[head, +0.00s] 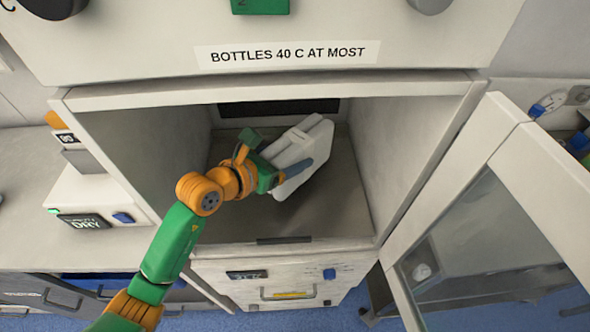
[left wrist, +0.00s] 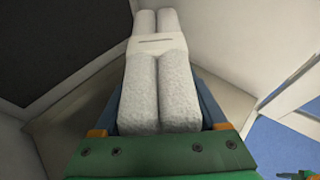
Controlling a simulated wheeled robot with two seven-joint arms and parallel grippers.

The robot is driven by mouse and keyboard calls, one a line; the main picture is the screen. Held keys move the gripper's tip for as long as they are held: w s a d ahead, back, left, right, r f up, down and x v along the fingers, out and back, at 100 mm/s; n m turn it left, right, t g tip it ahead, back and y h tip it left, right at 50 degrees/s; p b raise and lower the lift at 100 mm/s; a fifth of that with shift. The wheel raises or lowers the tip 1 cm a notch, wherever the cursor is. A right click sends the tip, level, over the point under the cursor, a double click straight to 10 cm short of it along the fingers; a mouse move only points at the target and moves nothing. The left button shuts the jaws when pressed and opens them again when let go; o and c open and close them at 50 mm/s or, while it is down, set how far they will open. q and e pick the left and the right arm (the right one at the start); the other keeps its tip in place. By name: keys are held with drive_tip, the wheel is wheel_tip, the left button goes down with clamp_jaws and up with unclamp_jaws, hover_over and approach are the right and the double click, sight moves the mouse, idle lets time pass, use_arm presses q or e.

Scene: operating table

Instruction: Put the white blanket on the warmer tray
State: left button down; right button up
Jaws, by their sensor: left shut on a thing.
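The white blanket (head: 297,152) is a folded, rolled bundle with a pale band around it. My left gripper (head: 290,170) is inside the open warmer cabinet and is shut on the blanket. The left wrist view shows the blanket (left wrist: 160,85) between the two blue fingers of the left gripper (left wrist: 160,115). The blanket is tilted and appears above the warmer tray (head: 330,220), the grey cabinet floor. I cannot tell whether its lower end touches the tray. My right gripper is not in the head view.
The glass door (head: 480,240) stands open at the right. The cabinet side walls (head: 410,150) flank the arm closely. A label (head: 287,55) reading "BOTTLES 40 C AT MOST" is above the opening. A white device (head: 100,200) stands on the left counter.

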use_arm(q)
drive_tip(key=f, duration=0.4)
drive_tip(key=s+a+f, duration=0.1)
drive_tip(key=f, duration=0.1)
drive_tip(key=shift+w+f, duration=0.15)
drive_tip(key=shift+d, duration=0.15)
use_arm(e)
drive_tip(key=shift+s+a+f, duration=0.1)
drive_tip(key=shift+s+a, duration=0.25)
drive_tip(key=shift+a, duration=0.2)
use_arm(q)
unclamp_jaws()
drive_tip(key=shift+s+a, duration=0.2)
drive_tip(key=shift+a, duration=0.1)
drive_tip(key=b+v, duration=0.1)
drive_tip(key=v, duration=1)
drive_tip(key=shift+s, duration=0.2)
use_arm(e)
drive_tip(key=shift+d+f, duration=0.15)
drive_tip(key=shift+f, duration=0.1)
use_arm(q)
drive_tip(key=shift+a, duration=0.15)
